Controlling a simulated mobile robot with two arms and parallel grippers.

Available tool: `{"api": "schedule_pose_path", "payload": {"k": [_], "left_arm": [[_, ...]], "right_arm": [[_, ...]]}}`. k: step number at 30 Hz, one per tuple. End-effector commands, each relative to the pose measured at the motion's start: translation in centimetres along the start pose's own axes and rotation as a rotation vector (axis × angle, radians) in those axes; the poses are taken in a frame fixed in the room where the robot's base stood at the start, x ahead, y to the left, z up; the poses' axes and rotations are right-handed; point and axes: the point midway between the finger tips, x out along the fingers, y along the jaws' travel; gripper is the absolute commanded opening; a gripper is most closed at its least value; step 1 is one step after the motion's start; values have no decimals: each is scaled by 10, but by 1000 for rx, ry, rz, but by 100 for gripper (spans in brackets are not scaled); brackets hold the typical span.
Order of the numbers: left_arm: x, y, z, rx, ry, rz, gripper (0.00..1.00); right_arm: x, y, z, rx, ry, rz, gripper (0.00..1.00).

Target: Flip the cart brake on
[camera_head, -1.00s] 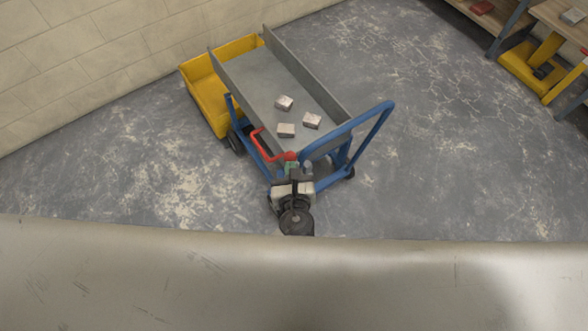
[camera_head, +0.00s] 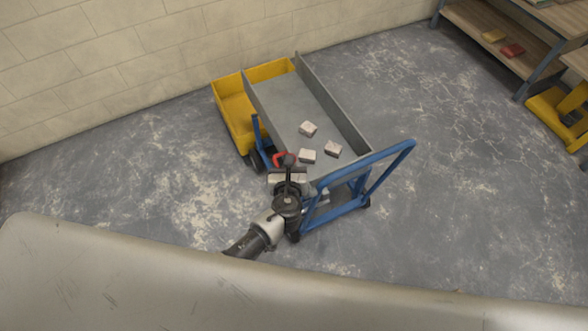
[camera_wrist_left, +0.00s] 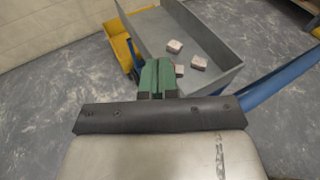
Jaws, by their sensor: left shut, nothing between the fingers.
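The cart (camera_head: 300,95) has a grey tray bed and a blue push handle (camera_head: 350,165) at its near end. The red brake lever (camera_head: 279,158) shows as a short bit at the bed's near left corner; the rest is hidden behind my left gripper (camera_head: 289,160). The left gripper is shut and empty, its tips close to the lever in the head view; I cannot tell if they touch. In the left wrist view the green fingers (camera_wrist_left: 157,76) are together in front of the cart's bed, and no lever is visible there. My right gripper is not in view.
Several pale blocks, one of them a block (camera_head: 308,128), lie in the cart bed. A yellow tub (camera_head: 232,115) stands against the cart's left side, near the wall (camera_head: 120,70). Shelving (camera_head: 490,35) is at the upper right.

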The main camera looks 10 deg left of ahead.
Motion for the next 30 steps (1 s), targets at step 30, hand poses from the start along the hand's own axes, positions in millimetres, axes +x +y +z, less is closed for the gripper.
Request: {"api": "schedule_pose_path", "payload": {"k": [30], "left_arm": [[17, 13, 3, 3, -2, 8, 0]], "right_arm": [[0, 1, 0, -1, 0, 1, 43]]}}
